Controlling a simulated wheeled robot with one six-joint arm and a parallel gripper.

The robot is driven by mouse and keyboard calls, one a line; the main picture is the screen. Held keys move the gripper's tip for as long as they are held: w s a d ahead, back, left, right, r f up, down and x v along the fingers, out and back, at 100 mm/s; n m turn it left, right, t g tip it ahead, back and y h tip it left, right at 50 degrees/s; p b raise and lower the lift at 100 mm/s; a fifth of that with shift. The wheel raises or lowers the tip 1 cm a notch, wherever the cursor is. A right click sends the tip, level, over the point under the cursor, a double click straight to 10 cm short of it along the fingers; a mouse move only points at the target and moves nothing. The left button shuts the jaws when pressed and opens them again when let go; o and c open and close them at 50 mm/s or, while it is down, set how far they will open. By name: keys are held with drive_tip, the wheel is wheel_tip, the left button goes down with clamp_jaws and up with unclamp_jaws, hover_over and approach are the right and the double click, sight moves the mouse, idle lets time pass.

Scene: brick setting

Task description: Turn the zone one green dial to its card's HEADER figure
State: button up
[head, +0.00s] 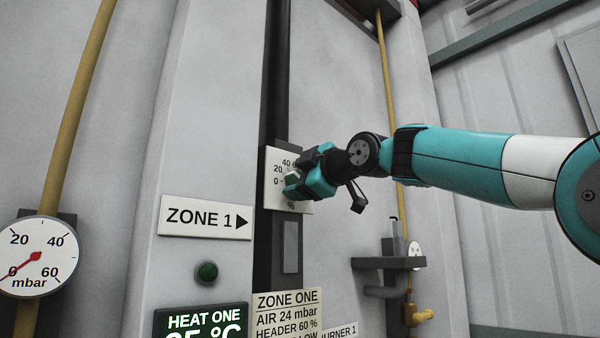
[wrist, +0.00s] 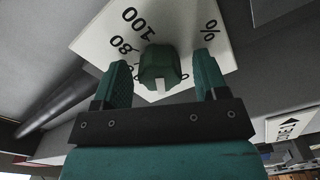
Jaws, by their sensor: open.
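The green dial (wrist: 160,66) sits on a white scale plate (wrist: 95,40) with a percent sign. In the wrist view 80 and 100 show tilted, and a white mark is on the dial's near edge. The dial partly shows in the head view (head: 291,179), where 0, 20 and 40 are readable on the plate (head: 275,195). My gripper (wrist: 162,62) is open, one finger on each side of the dial, with gaps visible. I cannot tell how deep the fingertips reach. The zone one card (head: 287,311) reads AIR 24 mbar, HEADER 60 %, with its lowest line cut off.
A heat display (head: 200,322) is below. A pressure gauge (head: 37,257) is far left. A valve bracket (head: 388,263) and yellow pipe (head: 388,90) are right of the dial.

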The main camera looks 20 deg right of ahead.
drive_tip(key=c, duration=0.9)
drive_tip(key=shift+c, duration=0.2)
drive_tip(key=shift+m, duration=0.4)
drive_tip(key=m, duration=0.3)
drive_tip(key=shift+w, duration=0.1)
drive_tip(key=m, duration=0.4)
drive_tip(key=shift+m, duration=0.3)
drive_tip(key=m, duration=0.3)
drive_tip(key=shift+m, duration=2.1)
